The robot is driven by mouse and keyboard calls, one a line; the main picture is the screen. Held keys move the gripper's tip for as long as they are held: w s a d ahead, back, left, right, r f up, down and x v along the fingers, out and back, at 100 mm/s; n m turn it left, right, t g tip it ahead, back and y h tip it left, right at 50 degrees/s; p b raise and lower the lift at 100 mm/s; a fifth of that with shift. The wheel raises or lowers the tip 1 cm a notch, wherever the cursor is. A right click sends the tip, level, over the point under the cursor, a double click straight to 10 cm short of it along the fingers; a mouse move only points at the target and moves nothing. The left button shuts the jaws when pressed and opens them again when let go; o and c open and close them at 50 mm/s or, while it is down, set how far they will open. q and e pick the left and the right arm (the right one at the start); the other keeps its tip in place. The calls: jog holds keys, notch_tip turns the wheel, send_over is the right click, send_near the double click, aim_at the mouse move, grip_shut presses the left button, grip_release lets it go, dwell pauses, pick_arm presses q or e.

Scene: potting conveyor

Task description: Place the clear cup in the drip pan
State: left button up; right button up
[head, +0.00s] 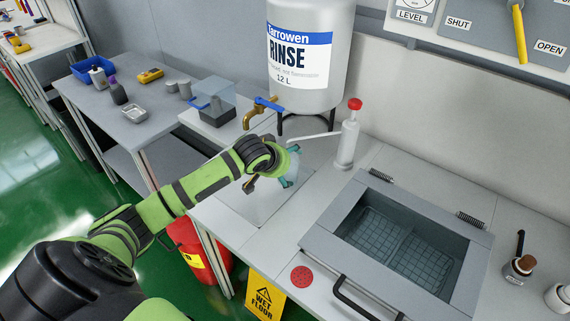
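My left gripper (289,167) is over the bench, below and right of the brass tap. Its teal fingertips are on either side of a pale, see-through clear cup (294,168), and it appears shut on it. The gripper's wrist hides part of the cup. A shallow, pale grey drip pan (246,206) appears to lie in the bench top below the gripper; my arm covers part of it. The cup is at the pan's upper right, and its exact height above the bench is hard to tell. My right gripper is not in view.
A RINSE tank (310,60) with a brass tap (258,112) stands behind. A red-topped pump (348,140) is close to the right of the cup. An open basin (400,245) holds mesh baskets. A clear-lidded box (215,103) stands left.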

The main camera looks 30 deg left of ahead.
pick_arm(q)
jog(key=shift+r, duration=0.2)
jog(key=v, duration=1.2)
jog(key=shift+b, duration=0.35)
